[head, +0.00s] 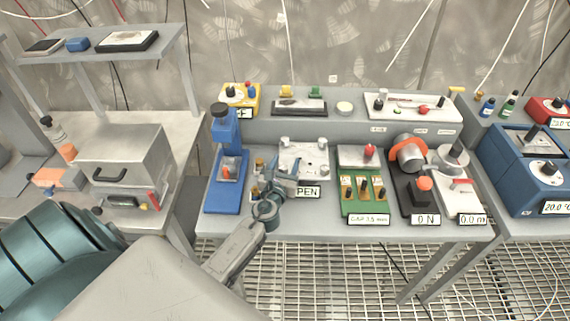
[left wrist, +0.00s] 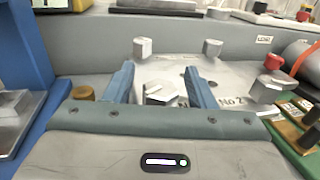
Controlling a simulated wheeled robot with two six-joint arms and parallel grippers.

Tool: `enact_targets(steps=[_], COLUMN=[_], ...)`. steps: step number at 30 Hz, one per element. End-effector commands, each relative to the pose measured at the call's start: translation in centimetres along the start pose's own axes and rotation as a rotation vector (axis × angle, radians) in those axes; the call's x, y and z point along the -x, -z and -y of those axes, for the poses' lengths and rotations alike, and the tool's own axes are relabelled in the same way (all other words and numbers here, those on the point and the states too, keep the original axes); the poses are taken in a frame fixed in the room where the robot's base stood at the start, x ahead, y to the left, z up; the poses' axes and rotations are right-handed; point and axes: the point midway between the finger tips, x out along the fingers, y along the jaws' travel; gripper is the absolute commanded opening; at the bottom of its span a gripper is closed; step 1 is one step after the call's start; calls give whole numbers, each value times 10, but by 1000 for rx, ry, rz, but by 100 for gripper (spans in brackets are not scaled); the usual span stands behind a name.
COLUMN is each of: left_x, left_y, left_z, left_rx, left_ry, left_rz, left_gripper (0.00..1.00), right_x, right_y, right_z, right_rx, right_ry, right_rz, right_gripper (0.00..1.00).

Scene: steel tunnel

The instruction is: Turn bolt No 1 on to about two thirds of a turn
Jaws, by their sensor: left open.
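A pale grey plate (head: 303,160) with several raised bolts sits in the middle of the bench. In the left wrist view the plate (left wrist: 185,68) carries two far bolts, (left wrist: 142,47) and (left wrist: 212,47), and a near right bolt (left wrist: 270,88) by a "No 2" marking. The near left bolt (left wrist: 160,94), probably No 1, has its own marking hidden. My left gripper (head: 278,180) is open over the plate's near left corner. In the left wrist view its fingers (left wrist: 163,88) stand on either side of this bolt, with gaps visible. My right gripper is not in view.
A blue press (head: 226,165) stands close left of the plate. A small brass knob (left wrist: 84,93) is beside my left finger. A green board (head: 362,204) and a black stand with an orange drum (head: 408,153) are to the right. A sign reading "PEN" (head: 308,192) is partly covered.

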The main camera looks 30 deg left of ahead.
Motion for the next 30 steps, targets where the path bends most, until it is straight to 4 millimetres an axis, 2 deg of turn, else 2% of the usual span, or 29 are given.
enact_targets(steps=[5,15,21,30], left_x=[10,73,100,108], left_y=[2,4,2,0], left_z=[0,0,0,0], left_rx=[0,2,0,0], left_ry=[0,0,0,0], left_rz=[-2,-2,-1,0], left_gripper=[50,50,50,50], right_x=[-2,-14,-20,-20], right_y=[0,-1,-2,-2], right_z=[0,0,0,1], right_rx=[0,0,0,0], right_ry=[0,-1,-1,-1], right_rz=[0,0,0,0], right_gripper=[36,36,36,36])
